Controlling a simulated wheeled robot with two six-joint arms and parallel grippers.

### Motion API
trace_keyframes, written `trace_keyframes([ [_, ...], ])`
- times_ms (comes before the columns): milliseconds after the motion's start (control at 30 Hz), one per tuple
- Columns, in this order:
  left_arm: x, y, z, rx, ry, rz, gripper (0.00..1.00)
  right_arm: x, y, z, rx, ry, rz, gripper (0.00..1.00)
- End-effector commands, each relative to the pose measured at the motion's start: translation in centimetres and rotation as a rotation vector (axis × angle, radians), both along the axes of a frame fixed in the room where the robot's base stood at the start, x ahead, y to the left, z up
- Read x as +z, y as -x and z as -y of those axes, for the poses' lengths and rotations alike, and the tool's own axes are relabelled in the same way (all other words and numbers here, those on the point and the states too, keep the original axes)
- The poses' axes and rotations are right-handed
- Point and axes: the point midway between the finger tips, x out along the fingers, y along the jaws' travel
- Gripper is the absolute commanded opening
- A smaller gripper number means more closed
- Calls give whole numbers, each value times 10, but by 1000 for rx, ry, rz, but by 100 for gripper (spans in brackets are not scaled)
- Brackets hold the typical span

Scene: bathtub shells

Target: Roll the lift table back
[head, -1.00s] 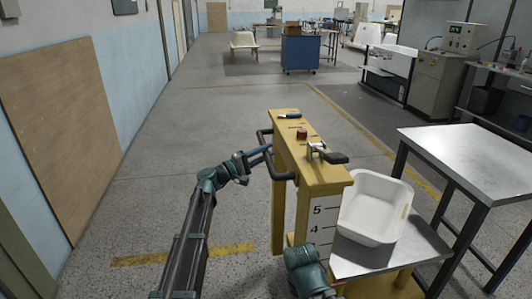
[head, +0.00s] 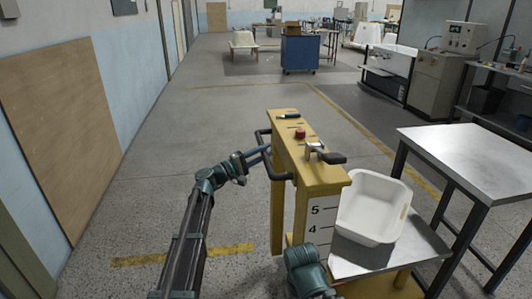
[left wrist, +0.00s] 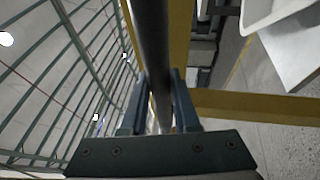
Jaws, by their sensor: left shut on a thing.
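The yellow lift table's column (head: 325,178) stands upright in front of me, with a red button and a black-knobbed lever on top. A white shell (head: 374,205) sits on its grey metal platform (head: 346,262) to the right. My left gripper (head: 264,150) is at the dark handle (head: 279,171) on the column's left side. In the left wrist view the gripper (left wrist: 160,92) is shut around the dark bar of the handle (left wrist: 153,40). My right arm shows low in front of the column in the head view, but its fingertips are hidden.
A steel-topped table (head: 478,152) stands close at the right. A blue cabinet (head: 300,53) stands far ahead. The floor (head: 190,130) left of and beyond the lift table is clear, with yellow lines.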

Motion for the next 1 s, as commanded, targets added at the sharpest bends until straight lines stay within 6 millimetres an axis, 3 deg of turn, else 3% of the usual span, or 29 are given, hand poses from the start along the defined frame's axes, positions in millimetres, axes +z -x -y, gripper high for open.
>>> trace_keyframes([
  [600, 0, 35, -137, 14, 2, -1, 0, 0, 0, 0, 0, 0, 0, 38],
  [800, 1, 42, -165, 9, 4, 1, 0, 0, 0, 0, 0, 0, 0, 38],
  [1000, 2, 46, -180, 8, 6, 1, 0, 0, 0, 0, 0, 0, 0, 38],
])
